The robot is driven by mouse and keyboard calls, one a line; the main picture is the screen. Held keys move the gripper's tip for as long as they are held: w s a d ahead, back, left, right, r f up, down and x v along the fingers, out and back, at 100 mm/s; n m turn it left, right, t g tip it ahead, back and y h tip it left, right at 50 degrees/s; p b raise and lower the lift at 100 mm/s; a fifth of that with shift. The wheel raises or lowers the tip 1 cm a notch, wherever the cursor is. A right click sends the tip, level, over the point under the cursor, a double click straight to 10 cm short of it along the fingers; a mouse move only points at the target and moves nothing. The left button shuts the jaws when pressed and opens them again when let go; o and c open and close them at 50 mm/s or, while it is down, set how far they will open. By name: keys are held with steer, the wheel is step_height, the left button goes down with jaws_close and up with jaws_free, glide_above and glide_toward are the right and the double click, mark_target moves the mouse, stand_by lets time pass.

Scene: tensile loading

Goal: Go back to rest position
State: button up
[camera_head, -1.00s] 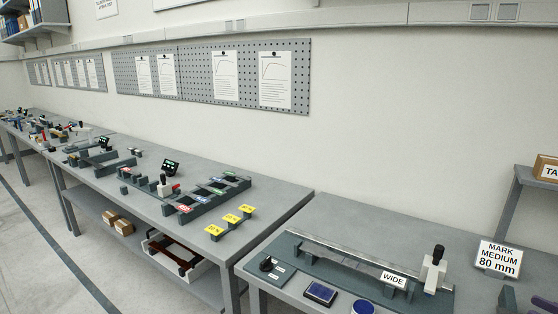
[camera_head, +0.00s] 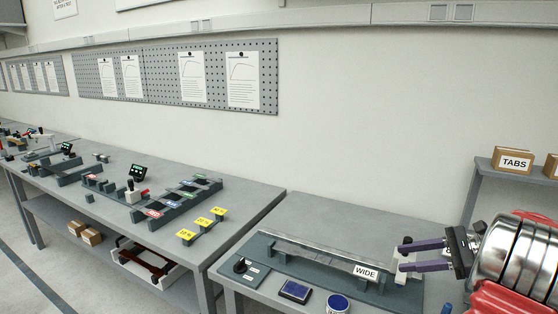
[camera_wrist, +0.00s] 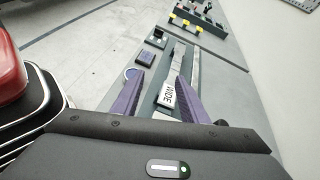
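My gripper (camera_head: 402,256) enters from the right in the head view, with two purple fingers pointing left. It is above the right end of the marking fixture, and its fingers are apart with nothing seen between them.
A blue ink pad (camera_head: 295,291) and a round blue-topped tin (camera_head: 338,303) lie at the table's front. Yellow labelled blocks (camera_head: 202,223) and a coloured-label rack (camera_head: 184,198) stand on the left table. A TABS box (camera_head: 513,161) sits on the right shelf. The wall side is clear.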

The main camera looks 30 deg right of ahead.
steer(key=w+a+r+n+g+h, duration=0.1)
steer(key=w+a+n+g, duration=0.15)
steer(key=a, duration=0.65)
steer(key=w+a+r+n+g+h, duration=0.15)
steer(key=a+n, duration=0.25)
steer(key=a, duration=0.5)
steer(key=w+a+r+n+g, duration=0.1)
steer(key=w+a+n+g, duration=0.2)
steer(key=a, duration=0.6)
steer(key=s+a+n+t+h, duration=0.1)
steer(key=s+a+n+h, duration=0.2)
steer(key=s+a+n, duration=0.3)
steer(key=s+a+f+n+t+h, duration=0.1)
steer(key=s+a+n+h, duration=0.2)
steer(key=s+a+n, duration=0.3)
steer(key=a+n, duration=0.4)
steer(key=a, duration=0.2)
steer(key=shift+a+f, duration=0.2)
steer(key=shift+a, duration=0.15)
steer(key=shift+c, duration=1.1)
steer(key=shift+d, duration=0.1)
